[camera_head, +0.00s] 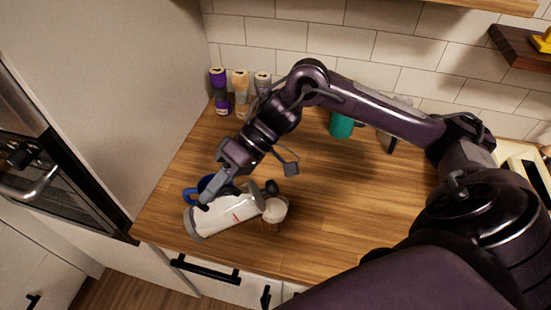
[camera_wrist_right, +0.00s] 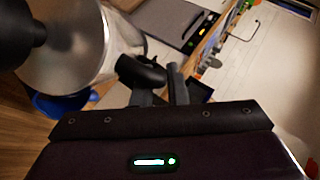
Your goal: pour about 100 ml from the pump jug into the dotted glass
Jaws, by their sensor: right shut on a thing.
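The pump jug (camera_head: 228,214), a pale cylinder with a small red mark, is tipped nearly onto its side above the counter's front left. Its top end points right, toward a small pale cup or glass (camera_head: 276,210) with a brownish lower part. That end overlaps the glass in the picture; dots and liquid level cannot be made out. My right gripper (camera_head: 218,188) is shut on the jug's handle side. In the wrist view the jug (camera_wrist_right: 75,55) fills the upper left, with its black handle (camera_wrist_right: 140,72) at the fingers (camera_wrist_right: 162,90). My left gripper is not in view.
A blue mug (camera_head: 190,194) stands behind the jug, partly hidden. Several bottles (camera_head: 219,92) line the back wall. A teal container (camera_head: 341,124) stands behind my right arm. The wooden counter (camera_head: 335,200) is clear right of the glass. An oven (camera_head: 50,170) is at left.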

